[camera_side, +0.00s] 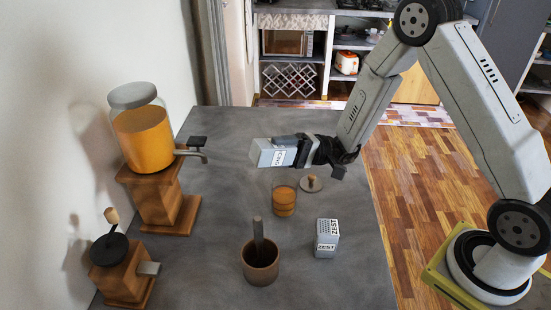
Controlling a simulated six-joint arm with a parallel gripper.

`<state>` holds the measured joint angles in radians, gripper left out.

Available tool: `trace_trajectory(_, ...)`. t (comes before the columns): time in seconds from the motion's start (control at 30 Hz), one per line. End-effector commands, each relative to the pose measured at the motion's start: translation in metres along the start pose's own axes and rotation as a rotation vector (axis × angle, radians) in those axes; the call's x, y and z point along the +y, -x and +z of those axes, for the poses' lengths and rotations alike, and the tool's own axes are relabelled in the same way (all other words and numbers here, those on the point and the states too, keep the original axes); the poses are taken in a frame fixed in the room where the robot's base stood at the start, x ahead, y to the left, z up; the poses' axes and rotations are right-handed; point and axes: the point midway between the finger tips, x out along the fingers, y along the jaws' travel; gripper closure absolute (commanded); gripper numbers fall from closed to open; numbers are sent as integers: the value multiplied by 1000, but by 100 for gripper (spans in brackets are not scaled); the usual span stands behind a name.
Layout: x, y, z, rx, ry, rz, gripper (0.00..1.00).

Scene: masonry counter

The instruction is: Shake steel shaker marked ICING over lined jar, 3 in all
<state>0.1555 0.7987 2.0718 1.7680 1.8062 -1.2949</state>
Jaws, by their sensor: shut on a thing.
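My gripper (298,150) is shut on a steel shaker (266,154) and holds it in the air above the counter. The shaker lies tipped on its side with its free end toward the left. Its label is turned and too small to read surely. The jar (284,201), clear glass with brownish-orange contents and faint lines, stands open on the counter. It shows below the held shaker and slightly right of it in the picture. A second steel shaker, marked ZEST (327,239), stands upright at the right front of the jar.
A round lid with a knob (312,184) lies right of the jar. A mortar with pestle (260,264) stands in front. An orange drink dispenser (145,135) and a hand grinder (122,272) stand at left. The grey counter (220,125) is clear at the back.

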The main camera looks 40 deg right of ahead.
Motion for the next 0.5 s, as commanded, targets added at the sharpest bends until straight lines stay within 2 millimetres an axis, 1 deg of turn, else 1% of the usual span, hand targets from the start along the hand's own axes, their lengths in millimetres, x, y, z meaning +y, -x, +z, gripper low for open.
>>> trace_trajectory(0.1,12,4,0,0,-4,0,100)
trace_trajectory(0.2,20,6,0,0,-1,0,100)
trace_trajectory(0.3,23,6,0,0,-1,0,100)
trace_trajectory(0.5,23,6,0,0,0,0,100)
